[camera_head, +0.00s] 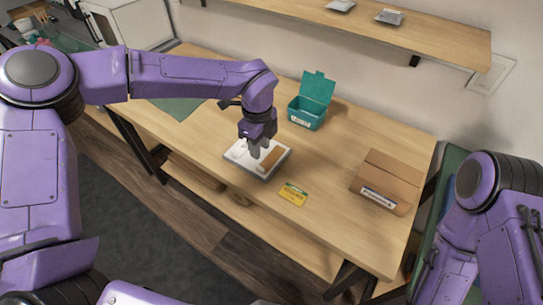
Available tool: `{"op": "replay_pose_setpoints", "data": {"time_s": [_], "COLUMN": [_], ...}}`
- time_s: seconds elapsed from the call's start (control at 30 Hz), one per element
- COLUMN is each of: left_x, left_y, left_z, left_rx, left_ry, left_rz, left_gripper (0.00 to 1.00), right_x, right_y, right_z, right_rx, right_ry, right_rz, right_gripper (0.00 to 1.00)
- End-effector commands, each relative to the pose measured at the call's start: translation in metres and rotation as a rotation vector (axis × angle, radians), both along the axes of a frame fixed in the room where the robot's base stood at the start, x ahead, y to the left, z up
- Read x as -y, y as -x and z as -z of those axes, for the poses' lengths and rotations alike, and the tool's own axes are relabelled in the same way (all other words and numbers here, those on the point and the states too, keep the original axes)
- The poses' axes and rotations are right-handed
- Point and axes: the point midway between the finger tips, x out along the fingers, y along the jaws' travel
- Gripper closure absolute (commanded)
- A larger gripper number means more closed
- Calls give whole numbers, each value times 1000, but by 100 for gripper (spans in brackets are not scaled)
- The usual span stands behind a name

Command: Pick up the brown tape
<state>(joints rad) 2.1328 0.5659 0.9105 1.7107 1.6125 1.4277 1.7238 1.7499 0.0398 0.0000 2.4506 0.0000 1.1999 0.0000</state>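A small brown item (270,160), which looks like the brown tape, lies on a white tray or board (264,178) on the wooden table. My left gripper (256,153) points down just above the tray, close to the left of the brown item. Its fingers are small and dark here, and I cannot tell how far apart they are or whether they touch anything. A white item (238,149) lies on the tray's left side, partly beside the gripper. My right arm is at the right edge, and its gripper does not show.
A teal box with its lid up (307,112) stands behind the tray. A yellow-green packet (293,194) lies in front of it to the right. A cardboard box (387,181) sits at the table's right end. A green mat (180,106) lies at the left. A shelf (440,38) hangs above.

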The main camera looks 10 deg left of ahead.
Motion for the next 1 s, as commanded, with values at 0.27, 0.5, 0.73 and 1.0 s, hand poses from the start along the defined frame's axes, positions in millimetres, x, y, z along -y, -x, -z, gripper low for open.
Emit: {"op": "replay_pose_setpoints", "data": {"time_s": [0.27, 0.5, 0.73, 1.0], "left_x": [-1, -1, -2, -2], "left_y": [2, 2, 2, 2], "left_z": [38, 75, 77, 77], "left_rx": [-5, -1, 1, 1], "left_ry": [-5, -5, -5, -5], "left_rz": [6, 7, 7, 8], "left_gripper": [66, 66, 72, 100], "right_x": [0, 0, 0, 0], "right_y": [0, 0, 0, 0], "right_z": [-13, -20, -19, -19], "right_rx": [0, 1, 1, 1], "right_ry": [0, 0, 0, 1], "right_rz": [0, 1, 1, 0], "right_gripper": [71, 71, 71, 71]}}
